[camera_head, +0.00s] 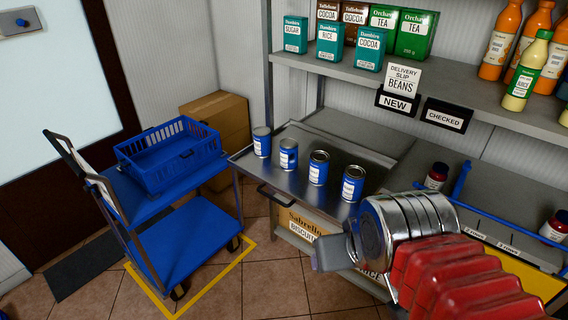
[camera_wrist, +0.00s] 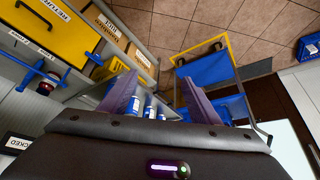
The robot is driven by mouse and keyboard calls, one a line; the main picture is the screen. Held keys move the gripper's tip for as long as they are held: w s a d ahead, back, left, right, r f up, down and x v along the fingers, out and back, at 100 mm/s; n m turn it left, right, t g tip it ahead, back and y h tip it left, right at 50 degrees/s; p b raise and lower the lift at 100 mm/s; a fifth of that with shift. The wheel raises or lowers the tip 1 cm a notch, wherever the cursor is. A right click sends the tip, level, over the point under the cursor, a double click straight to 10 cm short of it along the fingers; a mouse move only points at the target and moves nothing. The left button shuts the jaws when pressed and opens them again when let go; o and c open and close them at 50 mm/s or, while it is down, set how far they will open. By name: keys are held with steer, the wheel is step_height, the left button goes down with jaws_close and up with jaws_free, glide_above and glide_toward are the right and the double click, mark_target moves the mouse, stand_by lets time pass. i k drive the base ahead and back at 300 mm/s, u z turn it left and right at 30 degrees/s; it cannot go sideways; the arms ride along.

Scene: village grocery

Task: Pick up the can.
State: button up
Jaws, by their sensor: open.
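Several blue cans with white labels stand upright in a row on a grey metal tray (camera_head: 330,150): a far left can (camera_head: 262,142), a second can (camera_head: 288,154), a third can (camera_head: 318,168) and a nearest right can (camera_head: 352,184). I cannot tell which one the task means. My gripper (camera_wrist: 155,77) is open, with two purple fingers spread apart and nothing held. In the wrist view, some blue cans (camera_wrist: 150,108) show between and beyond the fingers, partly hidden. In the head view my gripper is at the lower right, mostly hidden behind my wrist, in front of the tray.
A blue cart (camera_head: 180,240) with a blue crate (camera_head: 170,155) stands left of the tray. A cardboard box (camera_head: 222,118) is behind it. A shelf (camera_head: 440,92) with tins, bottles and a "BEANS" slip (camera_head: 402,80) overhangs behind. Dark jars (camera_head: 437,175) stand right.

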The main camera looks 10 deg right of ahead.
mark_target(289, 147)
steer(key=u, duration=0.5)
steer(key=k, duration=1.15)
steer(key=u, duration=0.8)
steer(key=i, duration=1.85)
steer(key=z, duration=0.8)
steer(key=i, duration=0.6)
steer(key=z, duration=0.35)
